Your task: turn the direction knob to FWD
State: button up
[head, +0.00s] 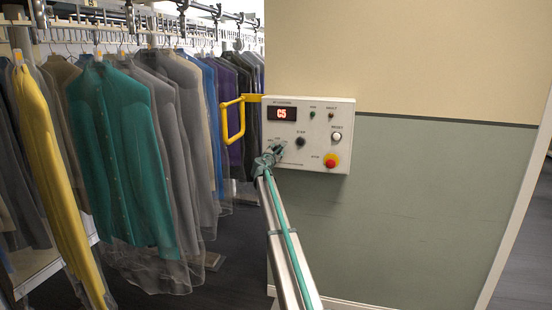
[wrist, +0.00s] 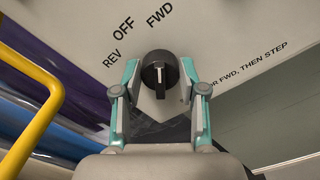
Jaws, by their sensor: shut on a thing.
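The control panel (head: 325,140) is a white box on the wall with a red "C5" display. The direction knob (wrist: 159,72) is black with a white line, below the tilted labels REV (wrist: 114,56), OFF (wrist: 123,25) and FWD (wrist: 159,12). In the wrist view its white line points up the picture, towards FWD. My gripper (wrist: 160,84) is shut on the knob, one teal-edged finger on each side. In the head view, my gripper (head: 270,156) is at the panel's lower left and largely hides the knob.
A red stop button (head: 331,160), a RESET button (head: 336,136) and a black STEP knob (head: 300,141) are on the panel. A yellow bar (head: 233,119) stands out at its left. Covered garments (head: 125,160) hang at left. The wall right of the panel is clear.

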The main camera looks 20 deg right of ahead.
jog(key=shift+m, duration=0.3)
jog(key=o, duration=1.1)
jog(key=v, duration=1.2)
